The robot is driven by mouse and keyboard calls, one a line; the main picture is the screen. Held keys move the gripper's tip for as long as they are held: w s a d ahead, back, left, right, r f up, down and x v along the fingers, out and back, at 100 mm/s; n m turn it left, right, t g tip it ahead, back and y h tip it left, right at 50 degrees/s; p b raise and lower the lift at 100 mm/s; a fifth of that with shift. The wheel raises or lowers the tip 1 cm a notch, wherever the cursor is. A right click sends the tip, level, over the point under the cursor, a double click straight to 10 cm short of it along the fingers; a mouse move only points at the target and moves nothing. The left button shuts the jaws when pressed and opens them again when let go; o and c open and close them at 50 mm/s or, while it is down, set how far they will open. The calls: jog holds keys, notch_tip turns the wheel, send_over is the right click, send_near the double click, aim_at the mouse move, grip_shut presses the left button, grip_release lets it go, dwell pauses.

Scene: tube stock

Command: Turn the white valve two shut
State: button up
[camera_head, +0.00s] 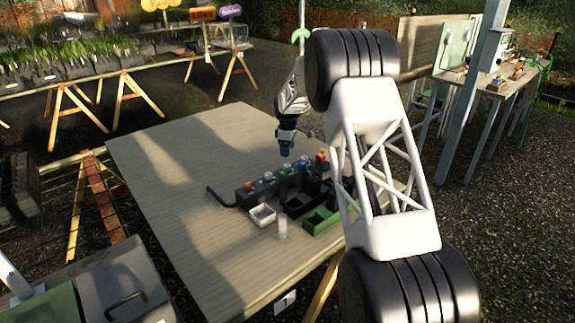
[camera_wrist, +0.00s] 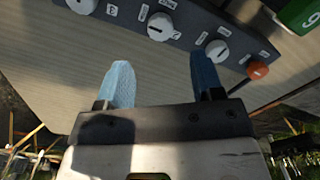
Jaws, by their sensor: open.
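A dark valve box (camera_head: 258,190) lies on the wooden table, with a row of knobs along it. In the wrist view the dark panel (camera_wrist: 190,17) carries three white knobs, one at the left (camera_wrist: 82,5), one in the middle (camera_wrist: 160,25) and one at the right (camera_wrist: 217,50). An orange-red knob (camera_wrist: 257,70) sits at the panel's end. The small labels are turned and hard to read, so I cannot tell which is valve two. My gripper (camera_wrist: 163,82) is open and empty, its blue fingertips apart and clear of the knobs. In the head view my gripper (camera_head: 286,146) hangs above the box.
A white tray (camera_head: 262,223) and a green tray (camera_head: 318,228) stand in front of the box. A pale upright cylinder (camera_head: 282,226) is near them. A green numbered block (camera_wrist: 301,14) shows at upper right. The table's left side (camera_head: 165,190) is clear.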

aim_at(287, 165)
jog(key=shift+f, duration=0.1)
jog(key=shift+f, duration=3.8)
jog(key=c, duration=0.9)
